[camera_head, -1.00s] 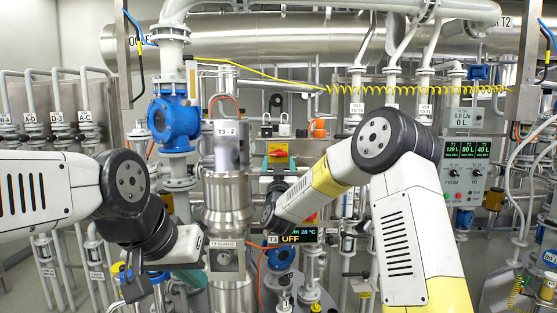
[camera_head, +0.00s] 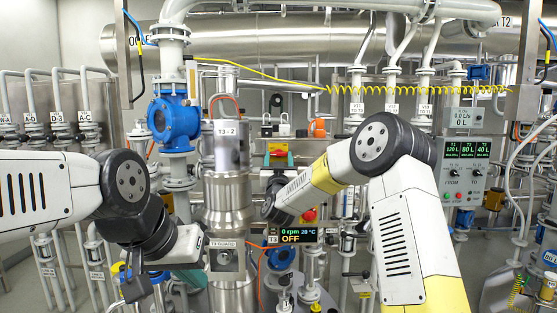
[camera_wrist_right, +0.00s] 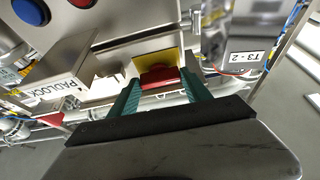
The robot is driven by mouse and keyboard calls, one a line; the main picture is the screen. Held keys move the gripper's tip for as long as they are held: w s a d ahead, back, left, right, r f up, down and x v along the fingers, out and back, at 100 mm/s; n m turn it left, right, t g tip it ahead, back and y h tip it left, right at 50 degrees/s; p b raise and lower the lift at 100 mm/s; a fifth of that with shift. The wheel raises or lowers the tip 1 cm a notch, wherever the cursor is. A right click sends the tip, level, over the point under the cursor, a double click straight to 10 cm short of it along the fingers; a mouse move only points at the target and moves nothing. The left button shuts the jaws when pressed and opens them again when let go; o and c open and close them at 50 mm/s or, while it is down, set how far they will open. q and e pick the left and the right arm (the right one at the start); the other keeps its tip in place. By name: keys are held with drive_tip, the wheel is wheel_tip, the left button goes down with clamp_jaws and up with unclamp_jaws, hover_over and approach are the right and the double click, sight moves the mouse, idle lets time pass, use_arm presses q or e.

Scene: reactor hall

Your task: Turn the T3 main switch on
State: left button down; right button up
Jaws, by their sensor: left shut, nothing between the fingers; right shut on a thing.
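The T3 main switch (camera_head: 278,148) has a red handle on a yellow plate, at the centre of the head view. In the right wrist view the red handle (camera_wrist_right: 160,77) lies between the teal fingers of my right gripper (camera_wrist_right: 160,88), which is shut on it. In the head view my right gripper (camera_head: 279,161) is at the switch's lower side, and the handle is partly hidden. The T3 display (camera_head: 291,235) reads 0 rpm, 20 °C, OFF. My left gripper (camera_head: 193,281) is shut and empty, low at the left, in front of the pipes.
A steel vessel marked T3-2 (camera_head: 228,160) stands left of the switch. Padlocks (camera_head: 284,130) hang above it; a PADLOCK label (camera_wrist_right: 62,87) shows in the wrist view. A red button (camera_head: 309,214) sits above the display. Pipes and valves crowd both sides.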

drive_tip(key=shift+m+h, duration=0.4)
drive_tip(key=shift+m, duration=0.1)
drive_tip(key=m+h, duration=0.1)
drive_tip(key=m, duration=0.2)
drive_tip(key=m+h, duration=0.1)
drive_tip(key=m, duration=0.1)
drive_tip(key=shift+a+m+h, duration=0.3)
drive_tip(key=m+g+h, duration=0.1)
drive_tip(key=m, duration=0.2)
drive_tip(key=m+g+h, duration=0.1)
drive_tip(key=m, duration=0.2)
drive_tip(key=shift+a+r+h, duration=0.1)
drive_tip(key=shift+r+h, duration=0.05)
drive_tip(key=shift+h, duration=0.25)
drive_tip(key=m+g, duration=0.1)
drive_tip(key=m, duration=0.1)
drive_tip(key=m+g, duration=0.1)
drive_tip(key=m, duration=0.2)
drive_tip(key=shift+r+h, duration=0.1)
drive_tip(key=shift+h, duration=0.3)
drive_tip(key=m+g, duration=0.1)
drive_tip(key=m, duration=0.3)
drive_tip(key=shift+a+r+g, duration=0.1)
drive_tip(key=shift+g, duration=0.3)
drive_tip(key=shift+m, duration=0.4)
drive_tip(key=o, duration=1.1)
drive_tip(key=shift+s+r, duration=0.1)
